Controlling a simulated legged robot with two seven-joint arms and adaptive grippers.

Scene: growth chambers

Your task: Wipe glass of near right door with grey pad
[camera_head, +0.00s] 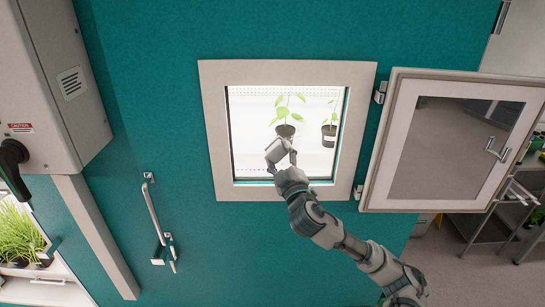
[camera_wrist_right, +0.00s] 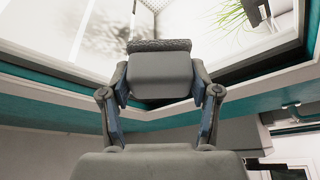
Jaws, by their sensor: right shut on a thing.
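My right gripper (camera_head: 280,154) is in front of the lower part of a lit, light-framed window (camera_head: 288,72) in a teal wall. In the right wrist view, its two fingers are shut on the grey pad (camera_wrist_right: 160,70), which has a dark, rough top edge. The pad is close to the bright window area; I cannot tell whether it touches any glass. A light-framed door with a glass pane (camera_head: 450,148) stands swung open to the right, apart from my gripper. Grey smudges or shadows (camera_wrist_right: 100,30) show in the wrist view. My left gripper is not in view.
A long handle (camera_head: 153,210) is on the teal wall at left. A grey cabinet (camera_head: 45,85) is at far left. Metal shelving (camera_head: 492,215) stands at right behind the open door.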

